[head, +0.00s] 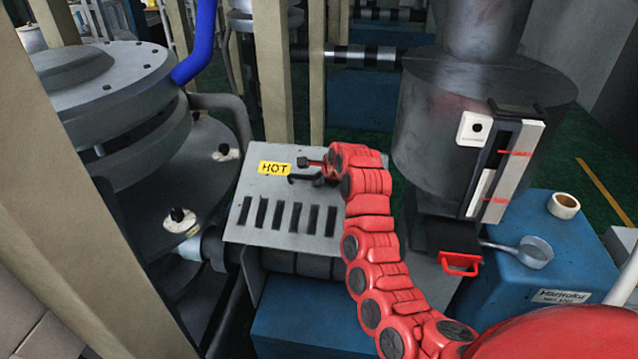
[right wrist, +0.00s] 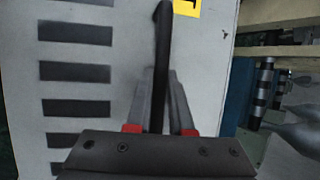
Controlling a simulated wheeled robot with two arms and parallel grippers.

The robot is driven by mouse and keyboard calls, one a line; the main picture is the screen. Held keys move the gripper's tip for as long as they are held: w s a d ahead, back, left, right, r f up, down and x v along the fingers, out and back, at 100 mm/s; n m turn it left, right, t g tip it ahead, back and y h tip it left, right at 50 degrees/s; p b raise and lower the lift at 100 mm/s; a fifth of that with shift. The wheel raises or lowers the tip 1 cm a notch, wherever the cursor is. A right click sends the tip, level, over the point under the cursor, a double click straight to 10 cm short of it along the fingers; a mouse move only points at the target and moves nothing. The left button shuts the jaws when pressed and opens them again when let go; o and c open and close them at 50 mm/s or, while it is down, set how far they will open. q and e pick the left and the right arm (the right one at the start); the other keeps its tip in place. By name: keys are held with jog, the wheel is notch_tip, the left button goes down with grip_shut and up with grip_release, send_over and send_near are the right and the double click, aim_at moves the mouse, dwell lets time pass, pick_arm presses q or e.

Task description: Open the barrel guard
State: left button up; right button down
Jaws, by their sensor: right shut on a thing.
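The barrel guard (head: 265,187) is a grey slotted cover with a yellow HOT label (head: 275,168), over the dark barrel (head: 300,263) in the head view. Its slotted face also fills the left of the right wrist view (right wrist: 85,15). A thin black handle (right wrist: 161,45) stands off the guard. My right gripper (head: 312,178) is at the handle beside the label. In the right wrist view its fingers (right wrist: 160,100) are shut on the handle, one on each side. I cannot tell whether the guard is lifted at all. My left gripper is out of view.
A large grey ring-shaped die (head: 100,75) with a blue hose (head: 198,45) stands left, behind a beige post (head: 60,150). A dark hopper (head: 430,130) stands right. A blue box (head: 585,255) beside it carries a tape roll (head: 564,205) and a metal scoop (head: 533,252).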

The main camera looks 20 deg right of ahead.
jog(key=c, duration=0.8)
grip_release()
jog(key=shift+w+f, duration=0.1)
jog(key=shift+b+v, duration=0.4)
jog(key=shift+v, duration=0.4)
jog(key=p+v, duration=0.4)
jog(key=v, duration=1.2)
jog(key=shift+w, duration=0.1)
